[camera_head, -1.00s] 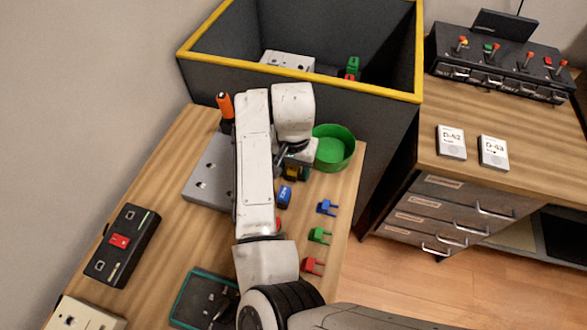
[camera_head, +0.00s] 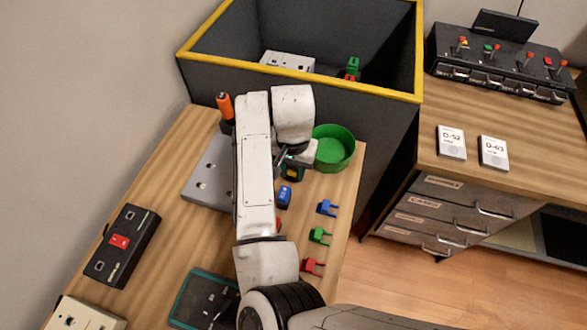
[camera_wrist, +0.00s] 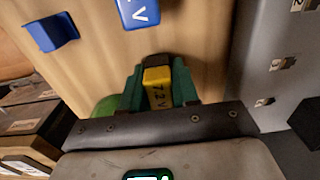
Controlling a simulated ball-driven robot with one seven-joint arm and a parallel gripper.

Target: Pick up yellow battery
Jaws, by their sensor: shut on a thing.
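The yellow battery (camera_wrist: 157,88) is a small yellow and dark block marked "7.2 V" in the wrist view. My gripper (camera_wrist: 160,84) is shut on it, with a green finger on each side. In the head view, my gripper (camera_head: 292,168) is low over the table beside the green bowl, and my wrist hides most of the battery. I cannot tell whether the battery touches the table. A blue battery (camera_head: 285,197) lies just in front of the gripper and also shows in the wrist view (camera_wrist: 138,12).
A green bowl (camera_head: 335,150) stands right of the gripper. Blue (camera_head: 326,208), green (camera_head: 319,236) and red (camera_head: 312,266) clips lie along the table's right edge. A grey panel (camera_head: 205,180) is left of my arm. A yellow-rimmed dark bin (camera_head: 300,71) stands behind.

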